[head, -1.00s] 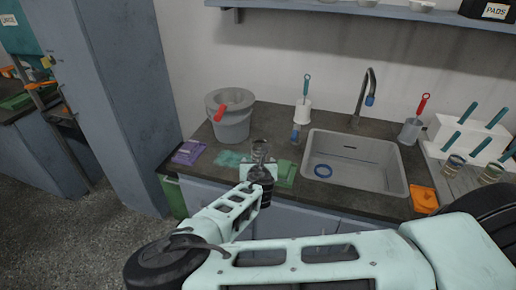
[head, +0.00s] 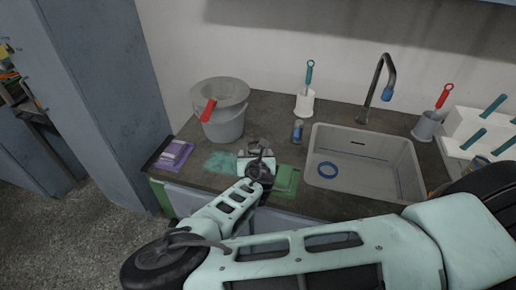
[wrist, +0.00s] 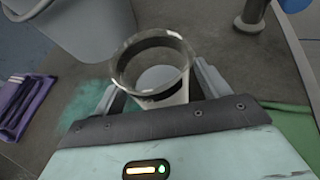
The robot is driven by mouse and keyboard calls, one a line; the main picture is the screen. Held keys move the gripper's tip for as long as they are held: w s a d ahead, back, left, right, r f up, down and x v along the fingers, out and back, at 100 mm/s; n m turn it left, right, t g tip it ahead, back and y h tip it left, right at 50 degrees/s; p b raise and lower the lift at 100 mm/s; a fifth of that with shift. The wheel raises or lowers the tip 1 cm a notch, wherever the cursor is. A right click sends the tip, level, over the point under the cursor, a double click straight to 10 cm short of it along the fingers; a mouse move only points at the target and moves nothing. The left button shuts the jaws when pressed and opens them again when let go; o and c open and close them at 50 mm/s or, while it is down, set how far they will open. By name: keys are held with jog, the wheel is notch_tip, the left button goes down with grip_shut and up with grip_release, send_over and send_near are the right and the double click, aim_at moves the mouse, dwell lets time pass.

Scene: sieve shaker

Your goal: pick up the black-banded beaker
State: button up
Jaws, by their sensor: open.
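The black-banded beaker (wrist: 150,70) is a clear glass with a dark band, standing upright in the wrist view. My gripper (wrist: 158,88) is open, with one finger on each side of the beaker. I cannot tell whether either finger touches the glass. In the head view, the beaker (head: 258,146) is small and mostly hidden behind my gripper (head: 256,161), near the counter's front edge.
A grey bucket (head: 223,124) stands close behind to the left. Purple cloths (head: 175,154), a teal patch (head: 220,161) and a green cloth (head: 286,180) lie nearby.

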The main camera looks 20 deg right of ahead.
jog(key=shift+w+d+f, duration=0.1)
jog(key=shift+w+f, duration=0.05)
jog(key=shift+w, duration=0.1)
jog(key=c, duration=1.2)
jog(key=shift+o, duration=0.2)
